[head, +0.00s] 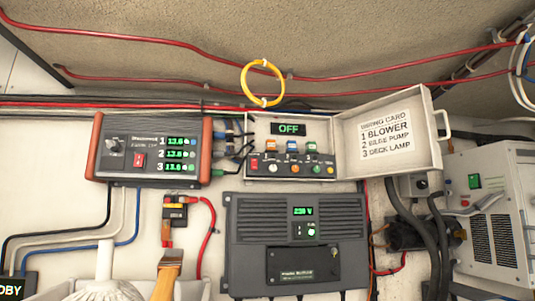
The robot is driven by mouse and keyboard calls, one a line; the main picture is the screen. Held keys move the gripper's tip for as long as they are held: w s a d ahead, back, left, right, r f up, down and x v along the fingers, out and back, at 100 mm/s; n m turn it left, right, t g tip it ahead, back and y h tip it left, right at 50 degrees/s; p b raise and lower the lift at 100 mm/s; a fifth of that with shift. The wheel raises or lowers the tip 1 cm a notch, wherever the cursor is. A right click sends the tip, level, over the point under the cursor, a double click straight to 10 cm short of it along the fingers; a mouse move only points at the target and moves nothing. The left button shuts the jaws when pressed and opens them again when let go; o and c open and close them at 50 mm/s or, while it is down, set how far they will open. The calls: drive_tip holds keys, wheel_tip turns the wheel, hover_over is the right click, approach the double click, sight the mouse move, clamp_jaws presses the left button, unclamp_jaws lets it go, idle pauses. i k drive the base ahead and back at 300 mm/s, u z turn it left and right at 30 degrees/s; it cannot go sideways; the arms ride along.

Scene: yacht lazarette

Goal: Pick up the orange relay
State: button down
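The orange relay (271,146) is a small block at the left of a short row in the open white box (262,129) on the wall. It appears upright and seated in the dark panel (303,162). A blue relay (292,146) sits to its right, and a pale grey-brown one (313,146) to the right of that. A display (289,129) above them reads OFF. My gripper is not in view, so its state does not show.
The box's lid (400,132) stands open to the right, with a wiring card inside. A grey-red charger unit (150,148) is close on the left, with cables between. A yellow cable loop (245,82) hangs above. A dark inverter (297,243) is below.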

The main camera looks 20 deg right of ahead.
sight(270, 145)
drive_tip(key=k, duration=1)
drive_tip(key=u, duration=1.05)
drive_tip(key=i, duration=0.85)
drive_tip(key=z, duration=1.5)
drive_tip(key=i, duration=0.5)
drive_tip(key=u, duration=0.1)
